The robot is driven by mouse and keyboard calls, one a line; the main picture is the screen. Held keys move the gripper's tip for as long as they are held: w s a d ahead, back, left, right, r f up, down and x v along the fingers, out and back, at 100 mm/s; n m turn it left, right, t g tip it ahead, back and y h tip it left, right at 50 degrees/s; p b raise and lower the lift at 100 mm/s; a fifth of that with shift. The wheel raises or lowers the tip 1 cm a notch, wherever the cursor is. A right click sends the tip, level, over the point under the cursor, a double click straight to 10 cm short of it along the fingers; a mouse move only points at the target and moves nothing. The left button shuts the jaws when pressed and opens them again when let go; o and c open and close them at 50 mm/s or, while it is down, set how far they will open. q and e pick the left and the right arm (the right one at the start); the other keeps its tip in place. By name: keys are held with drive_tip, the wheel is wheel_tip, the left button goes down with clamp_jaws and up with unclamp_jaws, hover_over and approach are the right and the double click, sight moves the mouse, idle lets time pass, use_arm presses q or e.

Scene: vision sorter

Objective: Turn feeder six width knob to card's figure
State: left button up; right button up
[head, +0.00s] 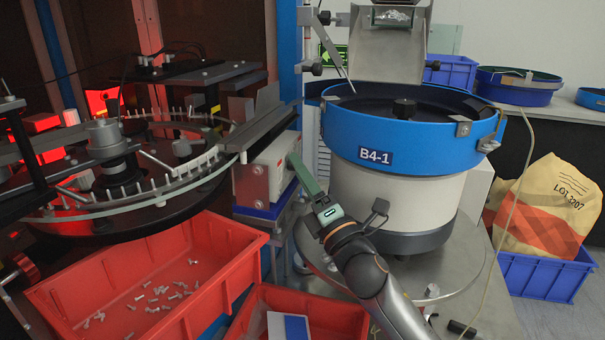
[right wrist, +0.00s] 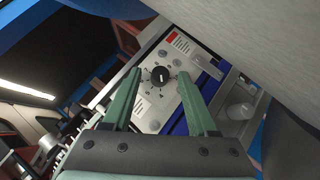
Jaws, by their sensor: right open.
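A black round knob (right wrist: 162,77) with a white pointer line sits on a pale control panel (right wrist: 150,118) in the right wrist view. In the right wrist view the gripper (right wrist: 160,73) has a finger on either side of the knob; contact cannot be told. No legible card with a figure shows. My left gripper is not in view.
A blue bowl feeder (head: 415,140) labelled B4-1 stands right of the box. A glass-disc sorter (head: 110,205) carrying upright screws is at left. Red bins (head: 215,250) (head: 340,312) are below; one holds loose screws. A blue crate (head: 540,275) with a sack is at right.

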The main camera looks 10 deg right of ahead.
clamp_jaws()
idle(0.5)
